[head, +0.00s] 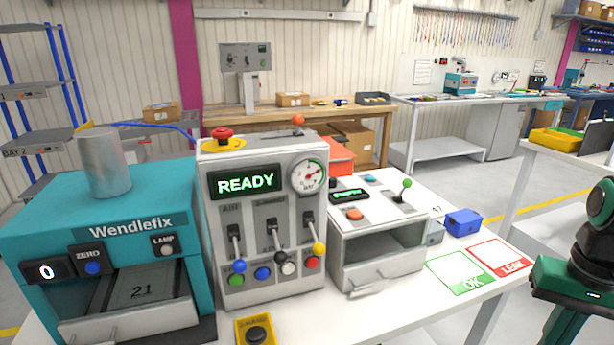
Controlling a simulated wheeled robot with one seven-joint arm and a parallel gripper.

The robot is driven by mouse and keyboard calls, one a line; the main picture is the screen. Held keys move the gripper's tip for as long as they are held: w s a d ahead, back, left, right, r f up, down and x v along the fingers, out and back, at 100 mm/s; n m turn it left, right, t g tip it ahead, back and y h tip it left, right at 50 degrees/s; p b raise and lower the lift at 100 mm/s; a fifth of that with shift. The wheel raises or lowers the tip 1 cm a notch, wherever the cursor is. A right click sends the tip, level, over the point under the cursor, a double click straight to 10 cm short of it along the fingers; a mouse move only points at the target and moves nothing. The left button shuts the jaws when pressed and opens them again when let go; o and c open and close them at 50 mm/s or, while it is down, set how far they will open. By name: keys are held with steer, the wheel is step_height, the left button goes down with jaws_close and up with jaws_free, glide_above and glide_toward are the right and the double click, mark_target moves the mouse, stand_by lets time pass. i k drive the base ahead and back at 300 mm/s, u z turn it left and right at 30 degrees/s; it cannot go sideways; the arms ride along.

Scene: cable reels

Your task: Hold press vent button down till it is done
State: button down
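The grey control cabinet (262,215) stands in the middle of the bench with its display (246,182) reading READY. A round pressure gauge (308,176) sits beside the display, with its needle near the red part. A yellow box with a black button (257,334) lies in front. Part of my arm shows at the right edge; my gripper's fingers do not show.
The teal Wendlefix machine (100,215) stands at left, showing 0. A grey drawer unit (385,245) with a green-knobbed lever stands right of the cabinet. A blue bin (463,222), green OK mat (459,271) and red mat (498,256) lie farther right.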

mark_target(288, 269)
steer(key=u, duration=0.05)
steer(key=k, duration=0.55)
steer(key=u, duration=1)
